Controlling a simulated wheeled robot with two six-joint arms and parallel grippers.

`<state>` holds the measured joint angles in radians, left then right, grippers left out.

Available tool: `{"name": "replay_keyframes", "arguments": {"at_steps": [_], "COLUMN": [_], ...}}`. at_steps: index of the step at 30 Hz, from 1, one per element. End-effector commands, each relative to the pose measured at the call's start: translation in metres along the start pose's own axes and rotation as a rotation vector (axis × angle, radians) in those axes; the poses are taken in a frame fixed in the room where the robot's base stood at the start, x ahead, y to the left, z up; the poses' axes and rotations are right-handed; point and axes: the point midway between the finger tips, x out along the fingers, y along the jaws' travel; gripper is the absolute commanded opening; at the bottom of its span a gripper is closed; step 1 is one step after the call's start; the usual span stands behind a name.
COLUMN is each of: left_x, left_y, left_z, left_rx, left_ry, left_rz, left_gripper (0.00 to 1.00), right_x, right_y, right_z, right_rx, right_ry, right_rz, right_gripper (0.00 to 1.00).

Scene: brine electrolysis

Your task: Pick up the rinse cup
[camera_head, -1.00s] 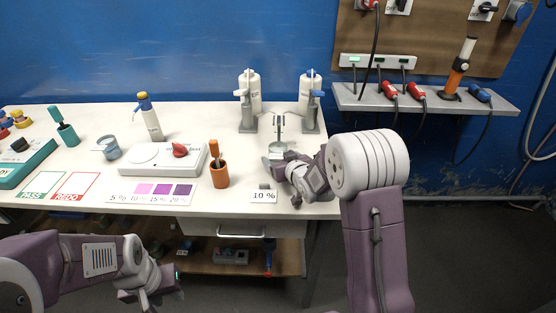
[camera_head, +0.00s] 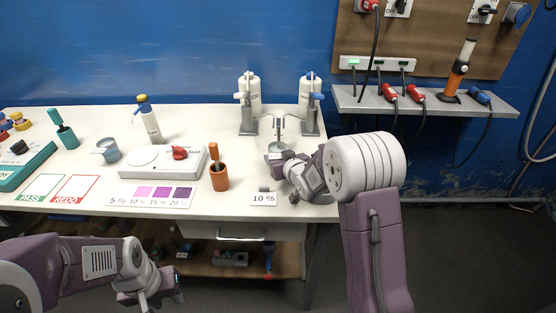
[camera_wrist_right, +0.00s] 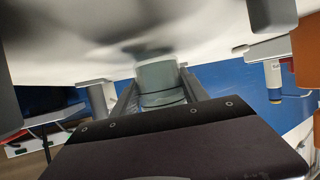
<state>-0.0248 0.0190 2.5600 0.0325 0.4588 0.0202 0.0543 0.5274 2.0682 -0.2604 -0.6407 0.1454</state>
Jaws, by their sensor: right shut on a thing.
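My right gripper (camera_wrist_right: 160,84) is shut on a pale grey-green cup (camera_wrist_right: 158,80), which sits between its two fingers in the right wrist view. That view is tilted, with the white table surface toward the top. In the head view my right gripper (camera_head: 284,166) is low over the table's right front part, beside a small metal stand (camera_head: 279,136); the held cup is mostly hidden there. I cannot tell whether the cup touches the table. My left gripper (camera_head: 160,292) hangs empty in front of the table, below its top, with its fingers apart.
A white unit with a red knob (camera_head: 180,153), an orange holder (camera_head: 219,177) and a 10 % label (camera_head: 263,199) stand to the left. A grey-blue cup (camera_head: 109,151) stands farther left. The table's right edge is close.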

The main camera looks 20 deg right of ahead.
Motion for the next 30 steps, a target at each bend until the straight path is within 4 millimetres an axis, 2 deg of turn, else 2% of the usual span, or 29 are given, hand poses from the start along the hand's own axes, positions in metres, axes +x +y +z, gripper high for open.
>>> {"name": "replay_keyframes", "arguments": {"at_steps": [5, 11, 18, 24, 30], "left_x": [-0.015, -0.039, -0.093, -0.126, -0.135], "left_y": [0.000, 0.001, 0.002, 0.002, 0.003], "left_z": [-0.002, -0.004, -0.010, -0.013, -0.014], "left_rx": [0.000, 0.000, 0.000, 0.000, 0.000], "left_ry": [0.000, 0.000, 0.000, 0.000, 0.000], "left_rz": [0.000, 0.000, 0.000, 0.000, 0.000], "left_gripper": [0.36, 0.36, 0.36, 0.36, 0.36], "right_x": [-0.019, -0.047, -0.082, -0.099, -0.104], "right_y": [0.000, 0.000, 0.000, 0.000, 0.000], "right_z": [-0.047, -0.113, -0.198, -0.238, -0.250], "right_rx": [-0.001, -0.003, -0.002, 0.000, -0.001], "right_ry": [0.011, 0.010, 0.008, 0.005, 0.004], "right_rz": [0.001, 0.001, 0.001, 0.001, 0.000], "right_gripper": [0.00, 0.00, 0.00, 0.00, 0.00]}}
